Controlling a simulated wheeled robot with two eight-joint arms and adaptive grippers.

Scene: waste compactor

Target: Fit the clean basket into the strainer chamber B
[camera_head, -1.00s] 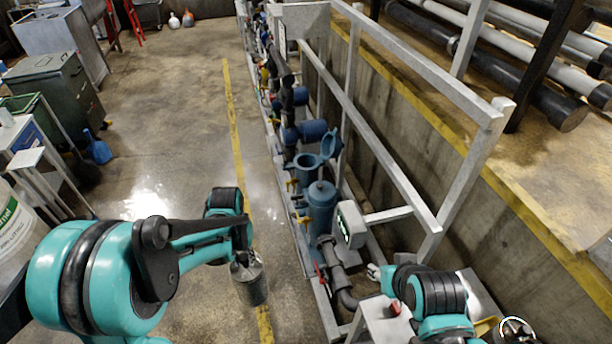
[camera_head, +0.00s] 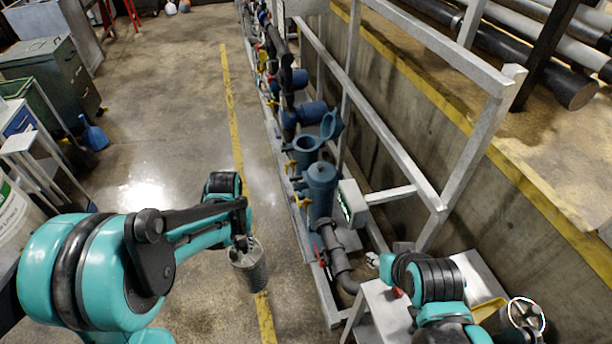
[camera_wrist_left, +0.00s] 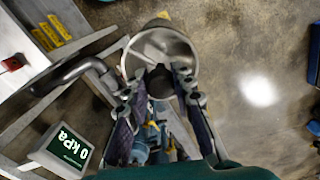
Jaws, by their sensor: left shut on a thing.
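The clean basket (camera_head: 252,271) is a grey metal cylinder with an open top, hanging tilted from my left gripper (camera_head: 240,244). The gripper is shut on its upper part. The left wrist view shows its round rim (camera_wrist_left: 184,36) ahead of the fingers (camera_wrist_left: 160,78). A blue strainer chamber (camera_head: 305,158) stands on the skid with its round lid (camera_head: 331,126) swung up and its mouth open. It is right of and beyond the basket, clearly apart. No letter is readable on it. My right arm is at the lower right; its gripper cannot be made out.
A closed blue vessel (camera_head: 321,192) stands nearer than the open chamber. A display box (camera_head: 352,203) beside it reads 0 kPa in the left wrist view (camera_wrist_left: 65,147). Grey frame rails (camera_head: 390,150) run along the skid's right side. The floor left of the skid is clear.

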